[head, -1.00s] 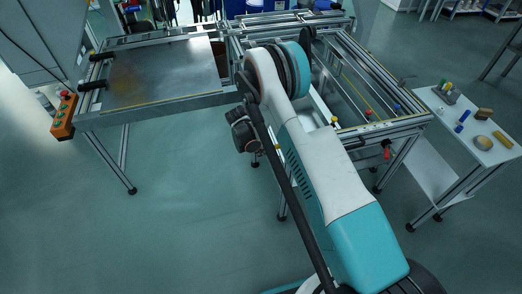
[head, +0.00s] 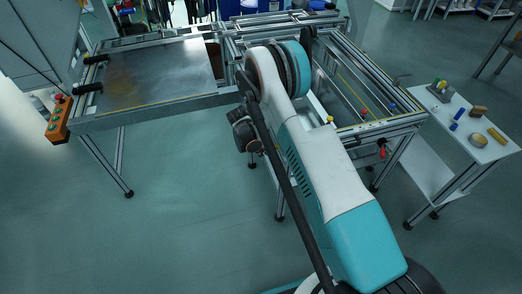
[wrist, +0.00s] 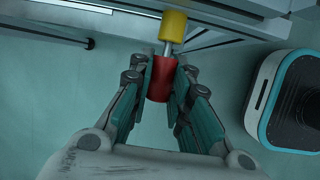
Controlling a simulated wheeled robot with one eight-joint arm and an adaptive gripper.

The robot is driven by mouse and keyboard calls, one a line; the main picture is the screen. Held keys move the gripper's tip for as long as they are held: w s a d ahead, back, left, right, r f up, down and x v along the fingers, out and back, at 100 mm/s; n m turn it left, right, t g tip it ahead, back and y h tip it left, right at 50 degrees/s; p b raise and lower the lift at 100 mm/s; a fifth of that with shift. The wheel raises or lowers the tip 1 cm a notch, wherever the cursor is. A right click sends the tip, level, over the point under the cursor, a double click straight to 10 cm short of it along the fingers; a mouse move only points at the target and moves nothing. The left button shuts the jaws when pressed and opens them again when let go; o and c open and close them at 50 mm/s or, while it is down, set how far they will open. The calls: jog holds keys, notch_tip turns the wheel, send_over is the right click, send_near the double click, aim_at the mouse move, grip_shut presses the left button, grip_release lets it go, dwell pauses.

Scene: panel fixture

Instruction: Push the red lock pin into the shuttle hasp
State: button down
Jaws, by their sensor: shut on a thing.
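In the wrist view, my gripper (wrist: 164,85) is shut on a red cylindrical grip, which I take for the red lock pin (wrist: 159,87). A bright metal shaft (wrist: 167,49) runs from its top to a yellow cylindrical piece (wrist: 173,25) by the frame rail. Whether the shaft enters the yellow piece or only meets it, I cannot tell. I cannot pick out the shuttle hasp for certain. In the head view, my arm hides the gripper; a small yellow knob (head: 331,119) shows beside the arm.
A metal rail frame (head: 375,128) carries a red knob (head: 365,112) and a blue knob (head: 392,105). A red handle (head: 382,152) hangs below its front edge. A side table (head: 480,152) holds small parts. Floor at left front is clear.

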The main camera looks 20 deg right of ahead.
jog(key=shift+d, duration=0.8)
jog(key=c, duration=1.4)
grip_release()
jog(key=shift+d, duration=0.1)
jog(key=shift+r, duration=0.1)
jog(key=s+a+r+m+t+y, duration=0.1)
jog(key=s+a+r+m, duration=0.1)
jog(key=r, duration=1.1)
jog(key=s+a+r+m, duration=0.2)
jog(key=r, duration=1.2)
jog(key=s+r+m+t+y, duration=0.15)
jog(key=s+r+m, duration=0.25)
jog(key=s+r, duration=0.5)
jog(key=s+r+m+t, duration=0.1)
jog(key=s+r+m, duration=0.1)
jog(key=s, duration=0.5)
jog(key=s+r+m+t+y, duration=0.1)
jog(key=s+r+m, duration=0.2)
jog(key=s, duration=0.4)
jog(key=s+r+m+t+y, duration=0.1)
jog(key=s+r+m+t, duration=0.1)
jog(key=s, duration=0.4)
jog(key=shift+s+r+m, duration=0.2)
jog(key=shift+r+m, duration=0.05)
jog(key=shift+m, duration=0.45)
jog(key=shift+s+r+m, duration=0.2)
jog(key=shift+m, duration=0.5)
